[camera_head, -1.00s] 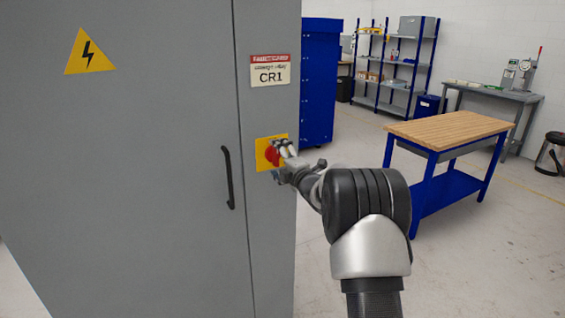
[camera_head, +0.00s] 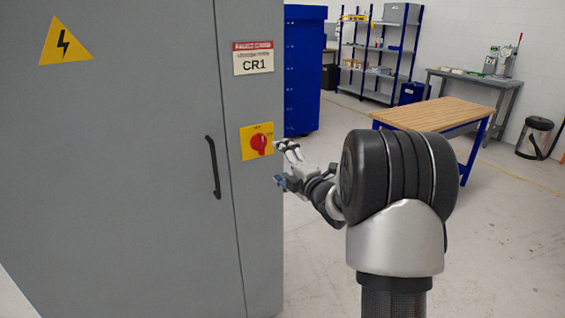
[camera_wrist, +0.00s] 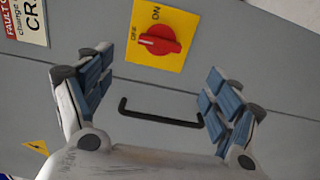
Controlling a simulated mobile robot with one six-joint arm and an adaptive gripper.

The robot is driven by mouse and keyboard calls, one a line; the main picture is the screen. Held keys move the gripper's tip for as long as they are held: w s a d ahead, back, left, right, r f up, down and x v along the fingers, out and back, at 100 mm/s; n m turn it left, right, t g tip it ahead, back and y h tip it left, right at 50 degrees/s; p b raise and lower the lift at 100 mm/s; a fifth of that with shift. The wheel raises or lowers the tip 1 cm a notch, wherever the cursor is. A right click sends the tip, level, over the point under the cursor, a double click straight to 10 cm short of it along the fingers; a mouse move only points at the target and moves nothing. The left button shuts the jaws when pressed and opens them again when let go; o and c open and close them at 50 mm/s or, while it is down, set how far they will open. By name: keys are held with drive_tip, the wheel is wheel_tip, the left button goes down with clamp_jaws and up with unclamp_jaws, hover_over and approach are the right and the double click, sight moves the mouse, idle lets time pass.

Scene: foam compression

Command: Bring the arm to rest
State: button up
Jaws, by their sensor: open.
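My gripper (camera_head: 281,165) is open and empty, just right of and below the red rotary switch (camera_head: 259,143) in the head view. The switch sits on a yellow plate (camera_head: 248,152) on the grey cabinet (camera_head: 130,190). In the wrist view my gripper (camera_wrist: 150,95) shows its two fingers spread wide apart. The red switch (camera_wrist: 160,40) and its yellow plate (camera_wrist: 181,22) lie beyond the fingertips, with a gap between. My arm reaches in from the lower right of the head view.
The cabinet has a black handle (camera_head: 213,168), a CR1 label (camera_head: 253,58) and a yellow warning triangle (camera_head: 65,43). A wood-topped blue table (camera_head: 440,112) stands behind my arm. Blue shelving (camera_head: 385,50) and a workbench (camera_head: 475,78) are farther back. Open floor (camera_head: 510,240) lies at right.

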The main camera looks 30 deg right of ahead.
idle(0.3)
drive_tip(key=s+a+r+m+g+h, duration=0.4)
drive_tip(key=s+a+m+g, duration=0.2)
drive_tip(key=s+a+m, duration=0.5)
drive_tip(key=s+a+f+m+g+y, duration=0.1)
drive_tip(key=s+a, duration=0.3)
drive_tip(key=s, duration=0.6)
drive_tip(key=s+a+f+m+g+y, duration=0.1)
drive_tip(key=s+a+f+m+g, duration=0.3)
drive_tip(key=s, duration=0.6)
drive_tip(key=s+a+f+m+g+y, duration=0.1)
drive_tip(key=s+a+f+m+g, duration=0.1)
drive_tip(key=s, duration=0.9)
drive_tip(key=shift+a+f+m, duration=0.3)
drive_tip(key=shift+a+f, duration=0.3)
drive_tip(key=shift+a, duration=0.3)
drive_tip(key=shift+c, duration=0.4)
